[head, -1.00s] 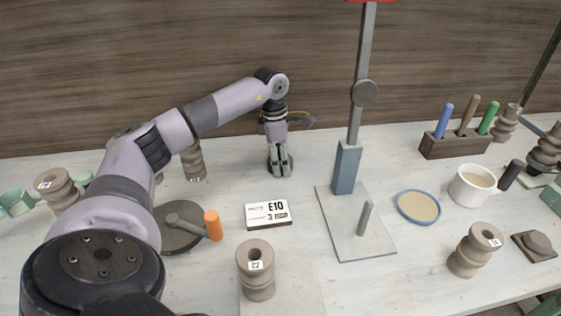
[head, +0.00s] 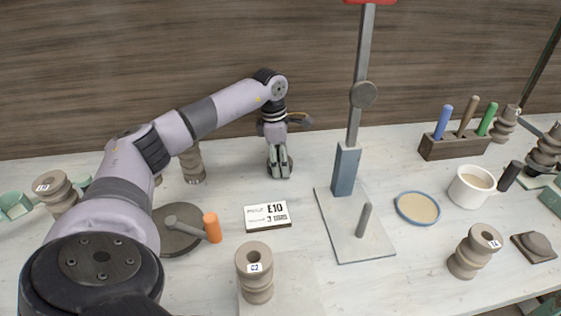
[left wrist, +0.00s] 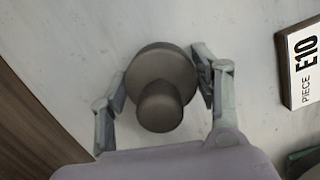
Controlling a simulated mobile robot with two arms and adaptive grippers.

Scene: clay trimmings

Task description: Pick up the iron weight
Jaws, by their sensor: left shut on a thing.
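The iron weight (head: 289,168) is a dark, round, squat piece with a knob on top, near the back of the table. In the left wrist view the weight (left wrist: 162,78) sits between the two fingers, its knob toward the camera. My left gripper (head: 279,170) points down and is shut on the weight; in the left wrist view its fingers (left wrist: 160,88) flank it on both sides. The fingers hide part of the weight in the head view. The weight is at or very near table height. My right gripper is not in view.
An E10 sign (head: 267,215) lies in front of the weight. A stand (head: 346,170) with a tall post rises to the right. A round grey plate with an orange-handled tool (head: 212,228) lies front left. A clay spool (head: 193,165) stands left of the gripper.

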